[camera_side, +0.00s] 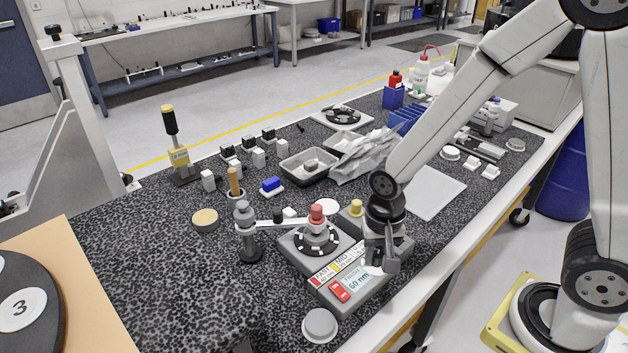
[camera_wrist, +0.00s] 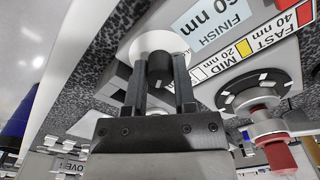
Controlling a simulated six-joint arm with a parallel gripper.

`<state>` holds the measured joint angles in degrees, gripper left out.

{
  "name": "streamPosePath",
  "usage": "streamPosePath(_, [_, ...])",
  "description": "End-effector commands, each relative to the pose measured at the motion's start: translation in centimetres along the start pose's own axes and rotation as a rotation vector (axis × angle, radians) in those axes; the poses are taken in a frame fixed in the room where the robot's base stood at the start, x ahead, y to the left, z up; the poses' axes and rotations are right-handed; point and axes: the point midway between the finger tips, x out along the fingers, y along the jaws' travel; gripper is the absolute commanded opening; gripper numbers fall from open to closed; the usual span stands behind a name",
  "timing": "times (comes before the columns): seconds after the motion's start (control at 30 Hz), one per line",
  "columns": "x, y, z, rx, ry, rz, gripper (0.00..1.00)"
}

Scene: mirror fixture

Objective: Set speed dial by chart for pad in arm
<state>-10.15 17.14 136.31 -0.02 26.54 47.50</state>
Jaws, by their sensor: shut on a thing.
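My gripper (camera_side: 387,264) points down over the front right of the grey polishing machine. In the wrist view its fingers (camera_wrist: 160,72) are shut on a dark round knob, the speed dial (camera_wrist: 159,66), above a white round face (camera_wrist: 150,43). The dial's setting cannot be read. A chart (camera_wrist: 245,45) beside it reads FAST with red, MID with yellow, and has a white square. The swing arm (camera_side: 278,222) holds a red-topped pad holder (camera_side: 317,214) over the black platter (camera_side: 301,240); the red top shows in the wrist view (camera_wrist: 281,157).
A display card (camera_wrist: 214,24) reads FINISH 60 nm. A yellow-topped piece (camera_side: 356,208) stands behind my gripper. A grey tray (camera_side: 290,175), a foil-like bag (camera_side: 365,155) and a grey plate (camera_side: 437,197) lie farther back. A grey round piece (camera_side: 320,325) is near the front edge.

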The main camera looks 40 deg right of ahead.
Motion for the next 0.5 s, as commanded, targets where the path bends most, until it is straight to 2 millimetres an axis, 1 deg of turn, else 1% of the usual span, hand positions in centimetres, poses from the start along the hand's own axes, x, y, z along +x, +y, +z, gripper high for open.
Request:
streamPosePath(0.17, [0.01,0.02,0.04,0.038,-0.001,0.001,0.00])
streamPosePath(0.5, [0.01,0.02,0.05,0.046,-0.001,0.001,0.00])
